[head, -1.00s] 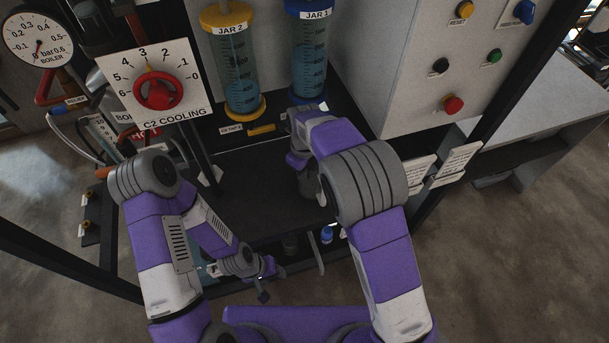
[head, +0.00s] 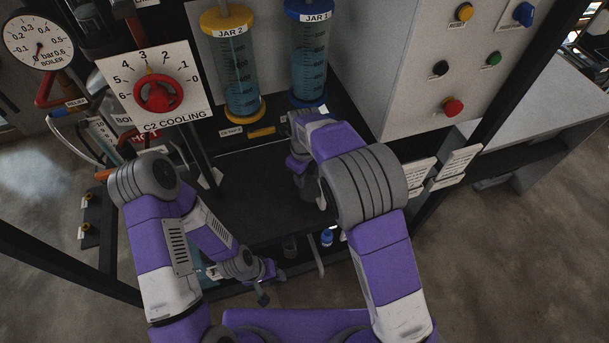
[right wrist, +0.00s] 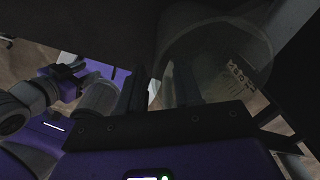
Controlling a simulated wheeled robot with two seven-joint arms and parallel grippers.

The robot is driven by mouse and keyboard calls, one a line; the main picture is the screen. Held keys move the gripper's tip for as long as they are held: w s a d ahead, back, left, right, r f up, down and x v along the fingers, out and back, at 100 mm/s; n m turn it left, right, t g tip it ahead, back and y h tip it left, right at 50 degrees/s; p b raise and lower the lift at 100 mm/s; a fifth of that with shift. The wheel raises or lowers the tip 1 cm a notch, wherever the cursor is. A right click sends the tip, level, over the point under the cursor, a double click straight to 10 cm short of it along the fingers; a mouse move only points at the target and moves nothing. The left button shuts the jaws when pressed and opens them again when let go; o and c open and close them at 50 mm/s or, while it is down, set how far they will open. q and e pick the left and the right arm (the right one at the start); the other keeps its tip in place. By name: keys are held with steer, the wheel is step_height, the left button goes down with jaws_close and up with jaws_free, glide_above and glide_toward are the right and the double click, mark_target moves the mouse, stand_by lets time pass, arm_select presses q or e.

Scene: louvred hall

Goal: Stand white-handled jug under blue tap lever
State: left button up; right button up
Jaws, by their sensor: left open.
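One dark finger overlaps the jug's clear wall. A small pale patch shows between the fingers; I cannot tell if it is the white handle or whether the fingers grip it. In the head view my right forearm hides that gripper and most of the jug. The blue tap lever is hidden behind my right arm, below the blue-capped JAR 1 (head: 309,60). My left gripper (head: 264,284) is open and empty, low in front.
JAR 2 (head: 236,70) stands left of JAR 1, with a yellow tap lever (head: 262,132) below it. The C2 cooling dial (head: 157,93) is at the left. A grey control cabinet (head: 430,70) is at the right. The dark shelf (head: 250,185) between my arms looks clear.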

step_height(320, 180, up, 12)
steer(key=p, duration=0.4)
steer(key=shift+f, duration=0.15)
steer(key=shift+s+f, duration=0.1)
